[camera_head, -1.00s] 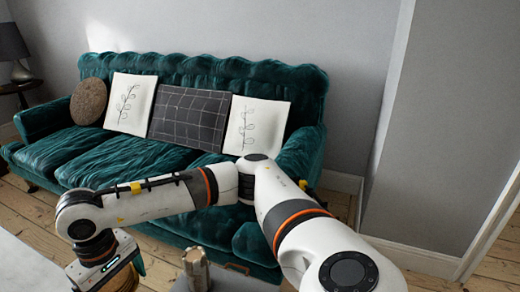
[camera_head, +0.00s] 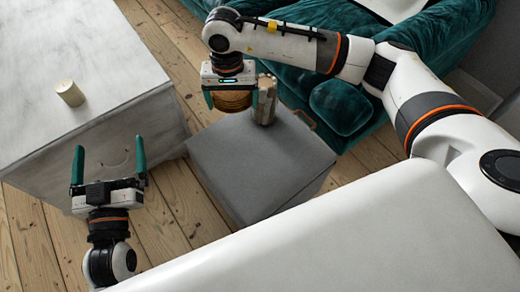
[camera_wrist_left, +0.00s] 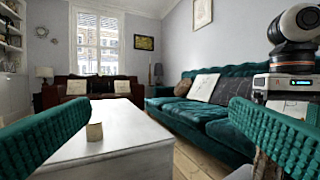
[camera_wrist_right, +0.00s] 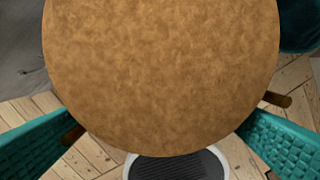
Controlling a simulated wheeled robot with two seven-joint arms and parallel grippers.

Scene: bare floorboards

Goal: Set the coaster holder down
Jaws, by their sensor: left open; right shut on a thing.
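The coaster holder (camera_head: 233,101), with its round brown coasters, is between the fingers of my right gripper (camera_head: 231,99) in the head view. In the right wrist view the top coaster (camera_wrist_right: 160,70) fills the middle, with a teal finger on each side and brown wooden ends (camera_wrist_right: 278,100) sticking out from under it. The holder shows at the back edge of the grey block-shaped stool (camera_head: 262,165); the gap beneath it cannot be judged. My left gripper (camera_head: 109,147) is open and empty, beside the front of the white table (camera_head: 95,115).
A wooden bundle-like object (camera_head: 265,98) stands at the stool's back, close right of the holder. A small cream cylinder (camera_head: 69,93) stands on the white table. The green sofa (camera_head: 340,105) is behind the stool. The stool's middle is bare.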

